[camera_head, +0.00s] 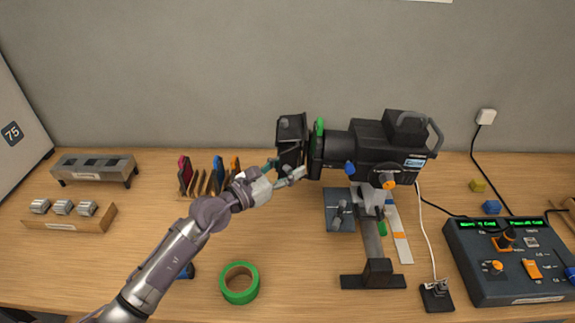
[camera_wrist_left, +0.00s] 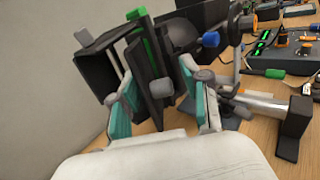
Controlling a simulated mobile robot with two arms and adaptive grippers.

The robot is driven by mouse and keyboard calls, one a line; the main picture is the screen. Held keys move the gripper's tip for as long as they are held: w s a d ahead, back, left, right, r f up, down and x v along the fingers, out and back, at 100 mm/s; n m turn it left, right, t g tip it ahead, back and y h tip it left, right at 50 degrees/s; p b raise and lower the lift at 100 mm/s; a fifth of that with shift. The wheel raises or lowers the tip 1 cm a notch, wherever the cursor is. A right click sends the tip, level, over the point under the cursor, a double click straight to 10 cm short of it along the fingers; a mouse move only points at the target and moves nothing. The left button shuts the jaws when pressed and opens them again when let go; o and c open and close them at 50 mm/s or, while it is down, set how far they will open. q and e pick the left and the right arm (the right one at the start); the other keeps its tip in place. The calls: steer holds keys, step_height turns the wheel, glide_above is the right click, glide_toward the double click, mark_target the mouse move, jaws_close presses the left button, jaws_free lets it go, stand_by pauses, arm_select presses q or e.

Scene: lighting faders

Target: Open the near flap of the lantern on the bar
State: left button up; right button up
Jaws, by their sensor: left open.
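The black lantern (camera_head: 345,143) is mounted on a short bar stand (camera_head: 372,245), with its front end facing left. Its dark flaps (camera_head: 291,132) are at that front end, beside a green frame (camera_head: 319,140). My left gripper (camera_head: 284,171) reaches in from the lower left to the lower part of the flaps. In the left wrist view, its teal-padded fingers (camera_wrist_left: 162,100) are apart, and a dark flap panel (camera_wrist_left: 148,90) stands between them. I cannot tell whether either pad touches it. The fingers partly hide the flap's lower edge. My right gripper is not in view.
A rack of coloured pieces (camera_head: 205,182) stands left of the flaps. A control desk (camera_head: 507,262) with a cable is at the right.

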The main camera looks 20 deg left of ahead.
arm_select(q)
jaws_close()
steer(key=shift+f+b, duration=0.15)
steer(key=shift+b, duration=0.2)
stand_by(0.4)
